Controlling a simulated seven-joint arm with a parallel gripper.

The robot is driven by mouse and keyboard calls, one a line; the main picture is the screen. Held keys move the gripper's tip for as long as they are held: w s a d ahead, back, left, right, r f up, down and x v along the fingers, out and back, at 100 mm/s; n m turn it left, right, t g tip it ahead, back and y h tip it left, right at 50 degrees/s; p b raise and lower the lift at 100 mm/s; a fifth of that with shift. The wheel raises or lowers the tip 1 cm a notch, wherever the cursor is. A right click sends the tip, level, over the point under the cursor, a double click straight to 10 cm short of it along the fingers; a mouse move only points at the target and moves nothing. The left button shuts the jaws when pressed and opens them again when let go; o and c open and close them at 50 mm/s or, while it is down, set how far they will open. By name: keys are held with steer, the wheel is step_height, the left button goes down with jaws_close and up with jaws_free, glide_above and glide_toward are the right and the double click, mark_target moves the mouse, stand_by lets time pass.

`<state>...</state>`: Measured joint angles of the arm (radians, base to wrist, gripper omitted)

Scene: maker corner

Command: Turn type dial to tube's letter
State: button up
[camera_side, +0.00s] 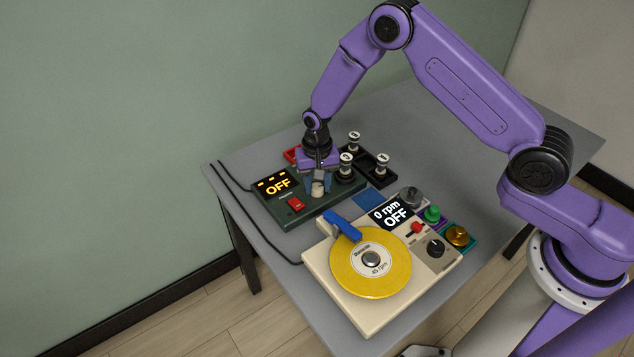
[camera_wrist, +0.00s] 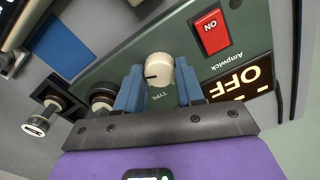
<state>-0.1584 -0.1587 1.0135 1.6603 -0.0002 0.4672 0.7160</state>
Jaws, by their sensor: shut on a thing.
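The cream type dial (camera_wrist: 160,68) sits on the dark green tester (camera_wrist: 105,62), above the printed word TYPE in the wrist view. Its dark pointer line points left there. My gripper (camera_wrist: 161,84) is shut on the dial, with one blue finger on each side. The dial also shows in the side view (camera_side: 318,189), below my gripper (camera_side: 319,184). A tube (camera_side: 345,168) with a white top stands on the tester beside the dial; its letter is too small to read. The tester's display (camera_side: 277,184) reads OFF, near a red switch (camera_side: 296,204).
Other white-topped tubes (camera_side: 382,161) stand at a black tray (camera_side: 370,178) behind. A red tray (camera_side: 290,155) is partly hidden behind my gripper. A cream turntable (camera_side: 340,298) with a yellow record (camera_side: 355,278) stands in front. The table's far right (camera_side: 500,150) is clear.

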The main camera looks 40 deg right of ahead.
mark_target(317, 187)
steer(key=shift+m, duration=0.6)
steer(key=o, duration=1)
steer(key=shift+o, duration=0.2)
steer(key=shift+r, duration=0.1)
step_height(317, 187, up, 17)
steer(key=shift+r, duration=0.15)
